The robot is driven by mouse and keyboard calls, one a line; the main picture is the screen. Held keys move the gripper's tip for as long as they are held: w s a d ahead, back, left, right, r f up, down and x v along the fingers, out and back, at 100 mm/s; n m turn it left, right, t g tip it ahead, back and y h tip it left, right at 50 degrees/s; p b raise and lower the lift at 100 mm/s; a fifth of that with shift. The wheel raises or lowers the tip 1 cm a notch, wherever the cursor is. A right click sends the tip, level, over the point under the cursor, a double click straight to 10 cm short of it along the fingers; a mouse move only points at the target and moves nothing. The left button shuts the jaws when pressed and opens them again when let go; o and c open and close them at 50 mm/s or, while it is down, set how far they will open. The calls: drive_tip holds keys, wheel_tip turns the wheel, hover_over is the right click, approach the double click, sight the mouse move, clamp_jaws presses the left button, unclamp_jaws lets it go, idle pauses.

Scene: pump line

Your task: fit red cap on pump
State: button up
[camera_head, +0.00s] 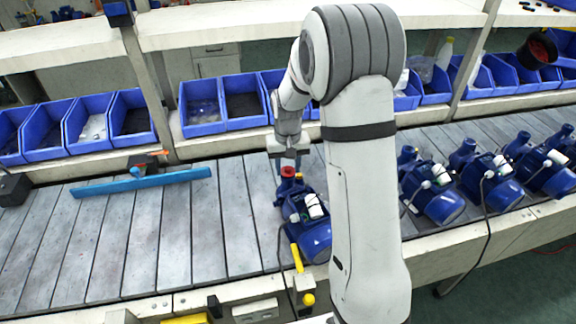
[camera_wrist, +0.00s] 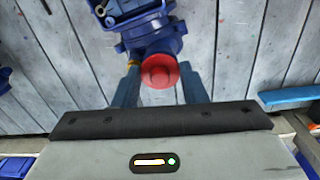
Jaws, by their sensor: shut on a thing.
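The red cap (camera_head: 287,171) is held between the blue fingers of my gripper (camera_head: 289,160). In the wrist view the cap (camera_wrist: 159,71) shows as a round red disc between the two fingertips. A blue pump (camera_head: 314,236) stands on the conveyor under my gripper, and the cap is at its upright port. In the wrist view the pump's blue port (camera_wrist: 150,40) shows right behind the cap. I cannot tell whether the cap is seated or slightly above the port. My arm hides part of the view right of the pump.
Several more blue pumps (camera_head: 432,188) stand on the conveyor to the right. A blue bar (camera_head: 142,182) lies across the slats to the left. Blue bins (camera_head: 203,108) line the back shelf.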

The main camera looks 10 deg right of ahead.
drive_tip(key=shift+f+b, duration=0.35)
drive_tip(key=shift+f, duration=0.15)
drive_tip(key=o, duration=1)
drive_tip(key=shift+r, duration=0.2)
drive_tip(key=shift+r+p, duration=1.8)
drive_tip(key=shift+r, duration=1.1)
wheel_tip(320, 180, up, 8)
drive_tip(key=b, duration=0.1)
drive_tip(key=shift+f+b, duration=0.15)
drive_tip(key=shift+b, duration=0.2)
